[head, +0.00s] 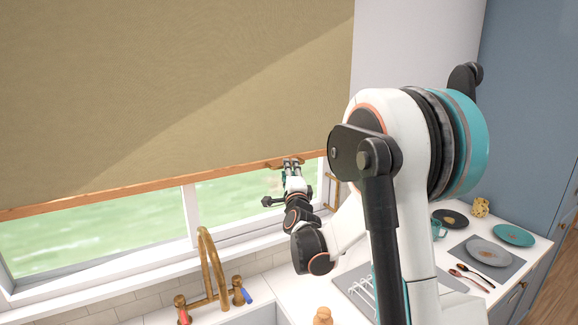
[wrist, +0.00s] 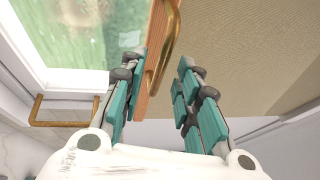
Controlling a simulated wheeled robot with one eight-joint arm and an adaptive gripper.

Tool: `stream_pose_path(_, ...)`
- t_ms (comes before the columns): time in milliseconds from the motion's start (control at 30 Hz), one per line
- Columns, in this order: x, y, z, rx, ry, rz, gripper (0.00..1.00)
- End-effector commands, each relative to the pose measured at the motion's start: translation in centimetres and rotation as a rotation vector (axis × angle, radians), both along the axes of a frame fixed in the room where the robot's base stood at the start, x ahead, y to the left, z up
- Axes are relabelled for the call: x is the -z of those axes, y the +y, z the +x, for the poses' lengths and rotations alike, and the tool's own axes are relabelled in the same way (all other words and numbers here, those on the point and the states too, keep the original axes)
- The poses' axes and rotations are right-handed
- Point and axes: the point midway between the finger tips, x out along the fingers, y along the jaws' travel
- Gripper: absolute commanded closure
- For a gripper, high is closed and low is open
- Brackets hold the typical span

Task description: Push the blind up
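The tan blind (head: 200,80) hangs over the upper part of the window, its wooden bottom rail (head: 130,187) running across the glass. A brass handle (wrist: 172,45) is fixed on the rail (wrist: 158,50). The blind's cloth (wrist: 240,50) fills the upper right of the wrist view. My gripper (head: 291,166) is at the rail's right part in the head view. In the wrist view my gripper (wrist: 160,65) is open, its teal fingers apart, with the handle's near end showing between them. I cannot tell whether either finger touches it.
Below the window (head: 95,225) stand a brass tap (head: 212,265) and a sink (head: 250,315). A brass window handle (wrist: 38,112) is left of my gripper in the wrist view. Plates (head: 490,252) and a teal mug (head: 438,230) stand on the right counter.

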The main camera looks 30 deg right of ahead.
Motion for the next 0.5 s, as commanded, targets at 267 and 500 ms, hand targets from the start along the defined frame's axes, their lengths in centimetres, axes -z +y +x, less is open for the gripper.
stream_pose_path(267,-0.5,-1.1,2.8,0.0,0.0,-0.001,0.7)
stream_pose_path(500,-0.6,-1.2,3.1,0.0,0.0,-0.001,0.7)
